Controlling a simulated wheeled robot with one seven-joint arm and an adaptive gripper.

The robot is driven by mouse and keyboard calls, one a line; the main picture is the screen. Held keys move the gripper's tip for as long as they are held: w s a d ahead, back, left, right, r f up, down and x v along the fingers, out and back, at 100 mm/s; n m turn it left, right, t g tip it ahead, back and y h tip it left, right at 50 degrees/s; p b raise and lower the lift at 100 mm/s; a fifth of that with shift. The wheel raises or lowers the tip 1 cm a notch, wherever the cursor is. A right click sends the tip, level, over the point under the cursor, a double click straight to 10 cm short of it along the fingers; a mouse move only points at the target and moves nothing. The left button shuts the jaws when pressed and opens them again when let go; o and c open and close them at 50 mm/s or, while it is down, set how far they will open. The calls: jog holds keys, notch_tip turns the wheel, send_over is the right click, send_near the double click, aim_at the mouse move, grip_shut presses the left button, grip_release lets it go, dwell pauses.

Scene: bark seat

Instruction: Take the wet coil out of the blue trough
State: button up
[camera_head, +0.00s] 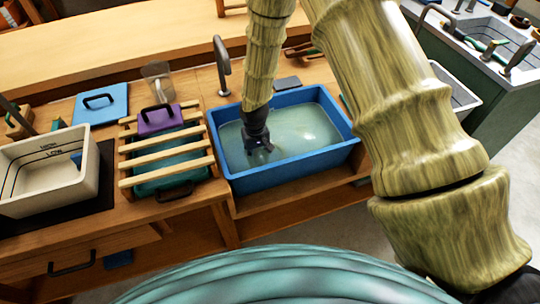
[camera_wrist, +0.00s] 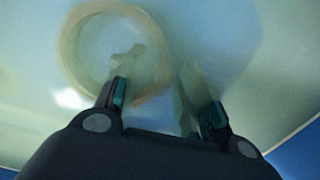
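The blue trough (camera_head: 300,169) stands at the right of the wooden bench and holds cloudy pale water. My gripper (camera_head: 258,146) points down into its left part, with the fingertips at or under the water. In the wrist view, the coil, a pale tan ring (camera_wrist: 69,46), shows blurred through the water. My gripper there (camera_wrist: 156,84) is open, its fingers apart. The left finger overlaps the inside of the ring, and the ring's right side appears between the fingers. I cannot tell whether they touch it. The coil cannot be made out in the head view.
A slatted wooden rack (camera_head: 168,152) lies left of the trough over a teal tray. A white basin (camera_head: 48,170) is farther left. A dark tap (camera_head: 222,62) and a clear jug (camera_head: 158,78) stand behind. The trough's walls surround my gripper.

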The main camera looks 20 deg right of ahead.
jog(key=shift+f, duration=0.3)
grip_shut()
